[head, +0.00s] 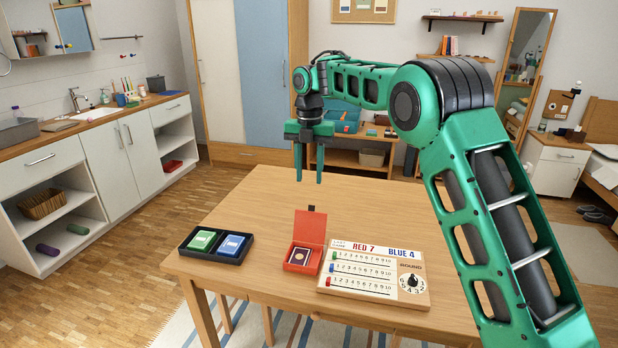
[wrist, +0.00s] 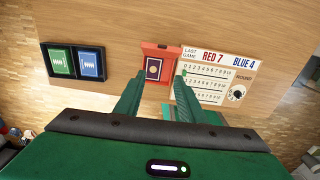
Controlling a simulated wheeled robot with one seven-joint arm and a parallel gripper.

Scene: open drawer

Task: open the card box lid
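The red card box (head: 286,268) stands on the wooden table with its lid (head: 310,226) raised upright at the back edge, a dark tab on top. A dark card deck (head: 300,256) with a pale border lies inside. In the wrist view the box (wrist: 146,75) is ahead, with the deck (wrist: 153,69) visible. My gripper (head: 309,179) hangs above and behind the box, fingers pointing down, apart and empty. In the wrist view my gripper (wrist: 159,82) shows a clear gap between its fingers. It does not appear to touch the box or lid.
A black tray (head: 243,259) with a green (head: 202,240) and a blue card deck (head: 232,244) is left of the box. A score board (head: 358,295) with a dial is close on the right. The table (head: 255,199) is clear behind them.

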